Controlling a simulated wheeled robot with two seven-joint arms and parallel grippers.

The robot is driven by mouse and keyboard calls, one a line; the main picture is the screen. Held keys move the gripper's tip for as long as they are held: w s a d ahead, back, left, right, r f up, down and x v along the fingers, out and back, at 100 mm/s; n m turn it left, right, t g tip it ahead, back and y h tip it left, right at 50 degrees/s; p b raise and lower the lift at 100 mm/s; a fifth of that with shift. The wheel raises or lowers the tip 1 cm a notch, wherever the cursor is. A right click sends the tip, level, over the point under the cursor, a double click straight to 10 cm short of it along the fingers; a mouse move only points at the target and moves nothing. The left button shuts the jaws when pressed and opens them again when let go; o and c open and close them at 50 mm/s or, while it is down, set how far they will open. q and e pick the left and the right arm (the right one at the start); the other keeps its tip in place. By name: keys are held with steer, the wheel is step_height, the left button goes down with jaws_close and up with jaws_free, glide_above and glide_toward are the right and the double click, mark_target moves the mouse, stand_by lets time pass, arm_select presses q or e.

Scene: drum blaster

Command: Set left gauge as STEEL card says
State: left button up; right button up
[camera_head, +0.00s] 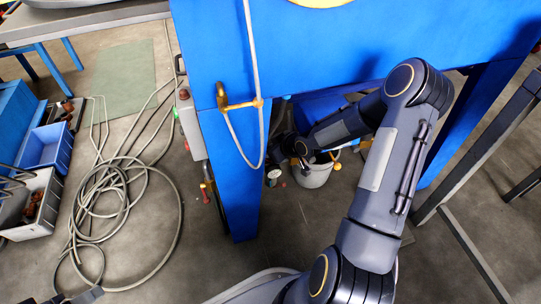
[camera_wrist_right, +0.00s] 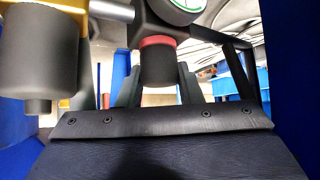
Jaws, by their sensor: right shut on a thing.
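In the right wrist view a dark knob with a red collar (camera_wrist_right: 157,62) hangs below a round gauge (camera_wrist_right: 183,6) with a white face and green edge, cut off by the top of the picture. My right gripper (camera_wrist_right: 157,88) is shut on this knob, one finger on each side. In the head view my right arm reaches below the blue cabinet; the gripper (camera_head: 298,152) is small and partly hidden there, near a small white dial (camera_head: 273,174). A dark part at the lower left edge may be my left gripper (camera_head: 82,297); its jaws are unclear. I see no STEEL card.
A second dark cylinder (camera_wrist_right: 40,50) with a yellow part hangs at left in the wrist view. The blue cabinet (camera_head: 225,185) and its legs close in my right arm. A grey bucket (camera_head: 313,176) stands below. Coiled hose (camera_head: 120,190) and bins (camera_head: 45,147) lie left.

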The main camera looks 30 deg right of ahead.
steer(key=shift+m+h+b, duration=0.45)
steer(key=shift+m+h, duration=0.15)
steer(key=shift+m, duration=0.2)
steer(key=o, duration=1)
steer(key=shift+c, duration=0.2)
steer(key=p+v, duration=0.3)
steer(key=v, duration=0.3)
steer(key=shift+s+r, duration=0.1)
steer(key=shift+r, duration=0.15)
steer(key=shift+s+r+p, duration=0.35)
steer(key=shift+s, duration=0.25)
steer(key=shift+r, duration=0.1)
